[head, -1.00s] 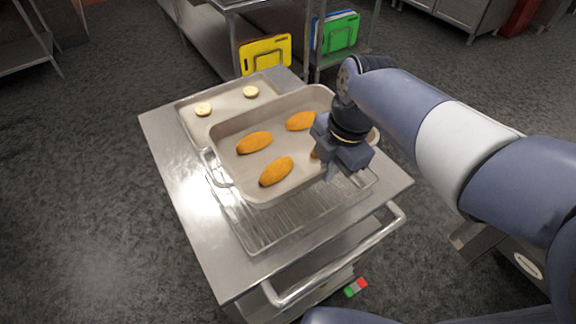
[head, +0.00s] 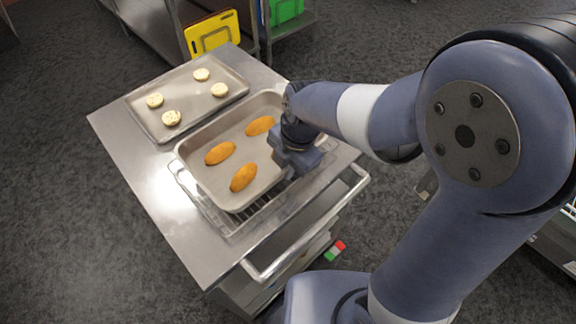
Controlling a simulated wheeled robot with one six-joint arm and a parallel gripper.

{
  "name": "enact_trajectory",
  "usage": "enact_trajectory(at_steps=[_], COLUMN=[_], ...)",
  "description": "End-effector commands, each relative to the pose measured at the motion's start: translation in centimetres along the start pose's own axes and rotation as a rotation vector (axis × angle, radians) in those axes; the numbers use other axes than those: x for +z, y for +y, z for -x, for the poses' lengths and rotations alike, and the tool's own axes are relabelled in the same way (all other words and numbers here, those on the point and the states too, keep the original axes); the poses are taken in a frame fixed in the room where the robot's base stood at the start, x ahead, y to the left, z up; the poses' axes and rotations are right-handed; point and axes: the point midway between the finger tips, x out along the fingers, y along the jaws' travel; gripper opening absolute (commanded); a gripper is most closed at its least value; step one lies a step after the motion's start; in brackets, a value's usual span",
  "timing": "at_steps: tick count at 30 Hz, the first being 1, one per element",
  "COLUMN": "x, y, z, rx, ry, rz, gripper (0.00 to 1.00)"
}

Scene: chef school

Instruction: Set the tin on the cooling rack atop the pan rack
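The tin, a deep beige roasting pan (head: 193,166), holds several orange oval pieces. It is over the wire cooling rack (head: 228,222), whose bars show past its near and right sides. It looks level and low over the rack; I cannot tell whether it fully rests there. The rack lies on the steel top of the pan rack (head: 130,160), a cart with a front handle. My gripper (head: 300,168) points down at the tin's right side, over its rim. Its fingertips and their contact with the rim are hidden.
A shallow tray (head: 147,127) with several pale round pieces lies behind and left of the tin. The cart's left top is bare. A yellow board (head: 212,33) and a green board (head: 286,10) stand on the shelving behind. A small red-and-green item (head: 334,250) shows low beside the cart.

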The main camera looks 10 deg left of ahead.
Motion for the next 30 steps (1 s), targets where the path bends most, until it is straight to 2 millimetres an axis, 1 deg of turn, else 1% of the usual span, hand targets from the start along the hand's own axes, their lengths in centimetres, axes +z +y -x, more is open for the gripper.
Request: enact_trajectory(at_steps=[5, 6, 12, 14, 22, 26, 29, 30], x=[0.1, 0.0, 0.0, 0.0, 0.0, 0.0, 0.1, 0.1], y=[0.1, 0.0, 0.0, 0.0, 0.0, 0.1, 0.1, 0.1], z=[-0.2, -0.2, -0.2, -0.2, 0.0, 1.2, 3.0, 4.0], rx=[0.005, 0.000, 0.000, 0.000, 0.000, 0.004, 0.006, 0.006], ry=[-0.001, 0.000, 0.000, 0.000, 0.000, -0.002, -0.003, -0.003], rz=[0.000, 0.000, 0.000, 0.000, 0.000, 0.000, 0.000, 0.000], gripper=[0.00, 0.04, 0.21, 0.24, 0.24, 0.24, 0.24, 0.24])
